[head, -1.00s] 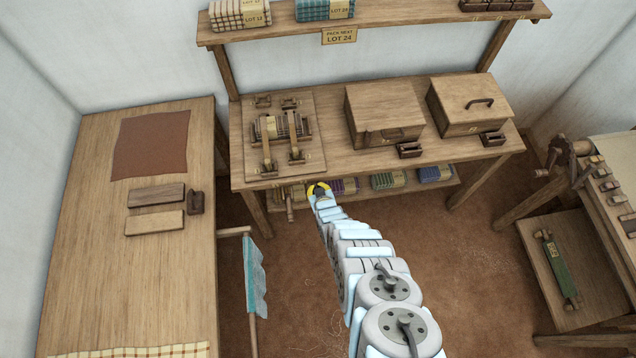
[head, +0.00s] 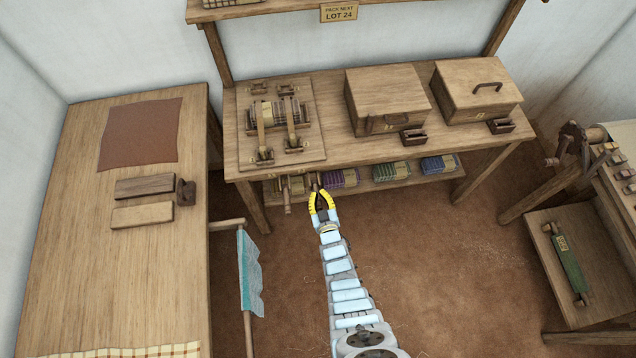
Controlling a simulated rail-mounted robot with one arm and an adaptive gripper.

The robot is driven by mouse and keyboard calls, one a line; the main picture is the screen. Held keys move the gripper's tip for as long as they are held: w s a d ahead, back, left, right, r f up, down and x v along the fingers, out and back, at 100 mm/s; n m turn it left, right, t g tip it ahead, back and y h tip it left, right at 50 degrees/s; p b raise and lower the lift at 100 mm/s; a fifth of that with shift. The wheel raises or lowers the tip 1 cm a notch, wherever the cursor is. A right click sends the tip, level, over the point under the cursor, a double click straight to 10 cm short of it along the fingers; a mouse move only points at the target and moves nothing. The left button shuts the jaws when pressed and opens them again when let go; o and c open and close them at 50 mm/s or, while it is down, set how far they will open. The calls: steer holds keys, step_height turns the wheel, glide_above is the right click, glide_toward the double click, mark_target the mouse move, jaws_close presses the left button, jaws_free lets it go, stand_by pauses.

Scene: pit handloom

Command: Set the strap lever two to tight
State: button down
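A wooden strap board (head: 312,158) lies on the left end of the back bench and carries a bundle (head: 279,112) with two pale straps across it. A wooden lever (head: 264,156) stands at the front end of the left strap, and another lever (head: 294,145) at the front end of the right strap. I cannot read which is numbered two, nor tell whether either strap is tight. My gripper (head: 322,197), with yellow fingers, is open and empty. In the picture it appears below the bench's front edge, to the right of both levers and apart from them.
Two wooden boxes (head: 387,97) (head: 478,90) stand on the bench (head: 350,150) to the right of the board. A lower shelf holds several folded cloths (head: 391,171). A side table (head: 150,260) stands at left, with a blue cloth (head: 250,272) hanging beside it. The middle floor is clear.

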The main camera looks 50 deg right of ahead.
mark_target(320, 208)
steer(key=shift+s+a+f+t+h+b, duration=0.2)
steer(key=shift+a+f+t+h+b, duration=0.25)
steer(key=shift+b, duration=1.05)
steer(key=shift+s+f+t+h+b, duration=0.25)
steer(key=shift+f+b, duration=0.45)
steer(key=shift+b, duration=0.85)
steer(key=shift+s+a+f+t+h+b, duration=0.25)
steer(key=shift+f+t+b, duration=0.3)
steer(key=shift+b, duration=0.95)
steer(key=b, duration=0.2)
steer(key=shift+s+a+f+t+h+b, duration=0.15)
steer(key=shift+f+t+h+b, duration=0.1)
steer(key=shift+t+b, duration=0.15)
steer(key=shift+b, duration=0.3)
steer(key=shift+r+p, duration=0.4)
steer(key=shift+r, duration=0.15)
steer(key=r+p, duration=0.1)
steer(key=r, duration=0.1)
steer(key=w+r+p, duration=0.1)
steer(key=shift+a+r, duration=0.15)
steer(key=shift+r, duration=0.2)
steer(key=v, duration=1)
steer(key=shift+f, duration=0.25)
steer(key=shift+s, duration=0.1)
